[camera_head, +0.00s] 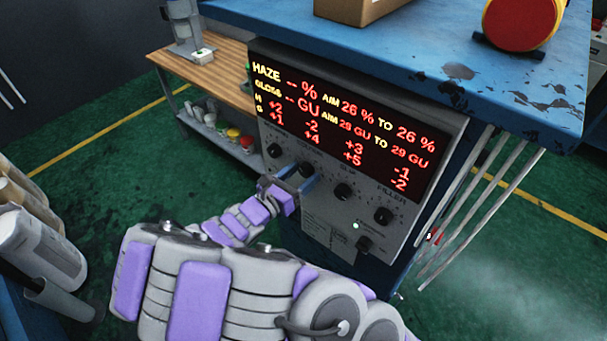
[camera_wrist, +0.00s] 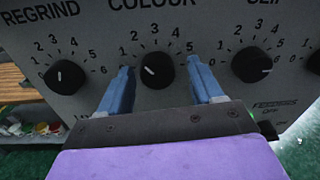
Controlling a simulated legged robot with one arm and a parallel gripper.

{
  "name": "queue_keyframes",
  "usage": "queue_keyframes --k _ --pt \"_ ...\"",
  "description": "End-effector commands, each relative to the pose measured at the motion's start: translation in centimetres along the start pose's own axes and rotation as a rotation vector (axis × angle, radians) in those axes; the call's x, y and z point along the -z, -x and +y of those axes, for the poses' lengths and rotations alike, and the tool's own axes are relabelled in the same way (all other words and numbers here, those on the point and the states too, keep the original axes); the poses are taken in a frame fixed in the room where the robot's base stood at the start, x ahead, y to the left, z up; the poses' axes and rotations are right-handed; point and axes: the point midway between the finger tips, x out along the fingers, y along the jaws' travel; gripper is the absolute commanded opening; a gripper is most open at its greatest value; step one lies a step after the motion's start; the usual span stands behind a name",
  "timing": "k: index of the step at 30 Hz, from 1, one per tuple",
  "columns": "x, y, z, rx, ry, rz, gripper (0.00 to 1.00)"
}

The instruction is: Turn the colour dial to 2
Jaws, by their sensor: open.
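The black colour dial (camera_wrist: 157,71) sits under the COLOUR label on the grey panel, in the middle of the wrist view. Its white pointer mark slants up and left, roughly toward the 1; the exact setting is hard to read. My gripper (camera_wrist: 159,67) is open, with one blue finger on each side of the dial. A gap shows between each finger and the knob, so I see no grip on it. In the head view my gripper (camera_head: 298,178) is at the panel, and the colour dial (camera_head: 306,169) shows partly between its fingers.
The regrind dial (camera_wrist: 65,75) is close left of my fingers and the slip dial (camera_wrist: 252,65) close right. A red-lit display (camera_head: 345,125) is above. Pale rods (camera_head: 480,200) hang at the right.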

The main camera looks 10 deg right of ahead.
Motion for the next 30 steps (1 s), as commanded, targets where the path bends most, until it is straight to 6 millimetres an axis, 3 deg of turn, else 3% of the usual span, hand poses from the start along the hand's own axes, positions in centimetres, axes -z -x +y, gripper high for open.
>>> queue_keyframes --k 13,30 --pt "-0.1 -1.5 -0.5 0.001 -0.002 0.002 0.66" --pt "0.0 -0.9 -0.1 -0.001 -0.001 0.000 0.12"
